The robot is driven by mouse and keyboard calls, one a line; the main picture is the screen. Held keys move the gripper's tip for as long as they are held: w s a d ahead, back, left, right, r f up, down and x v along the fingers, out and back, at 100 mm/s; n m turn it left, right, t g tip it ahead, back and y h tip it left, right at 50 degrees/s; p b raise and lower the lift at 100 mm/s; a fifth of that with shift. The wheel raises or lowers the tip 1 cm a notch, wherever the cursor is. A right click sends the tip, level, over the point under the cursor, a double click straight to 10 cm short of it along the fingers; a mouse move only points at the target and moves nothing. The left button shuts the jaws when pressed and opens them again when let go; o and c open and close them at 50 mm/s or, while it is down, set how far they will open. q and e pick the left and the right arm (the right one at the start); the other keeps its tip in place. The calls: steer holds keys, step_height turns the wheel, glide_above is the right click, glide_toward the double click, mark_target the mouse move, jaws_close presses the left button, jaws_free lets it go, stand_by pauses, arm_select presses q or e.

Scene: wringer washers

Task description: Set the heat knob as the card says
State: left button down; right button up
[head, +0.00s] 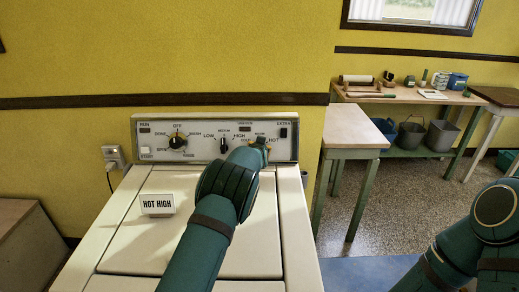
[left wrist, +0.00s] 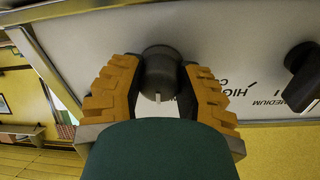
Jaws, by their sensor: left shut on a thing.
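The card (head: 157,203) stands on the washer's white lid (head: 230,225) and reads HOT HIGH. In the head view the gripper hides most of the knob. My right gripper is out of view.
The LOW-to-HIGH knob (head: 223,145) sits just left of the gripper; it also shows in the left wrist view (left wrist: 302,78). A cycle dial (head: 178,142) is further left. A wooden side table (head: 352,134) stands right of the washer. A workbench (head: 410,97) is behind it.

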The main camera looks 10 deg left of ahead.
arm_select(q)
steer(key=shift+f+m, duration=0.1)
steer(key=shift+m, duration=1.1)
steer(key=m+b, duration=0.2)
steer(key=m, duration=0.2)
steer(key=shift+a+g, duration=0.1)
steer(key=shift+g, duration=0.2)
steer(key=shift+m+y+b, duration=0.3)
steer(key=shift+m+b, duration=0.4)
steer(key=shift+m, duration=1.3)
steer(key=shift+r, duration=0.2)
steer(key=c, duration=0.5)
jaws_free()
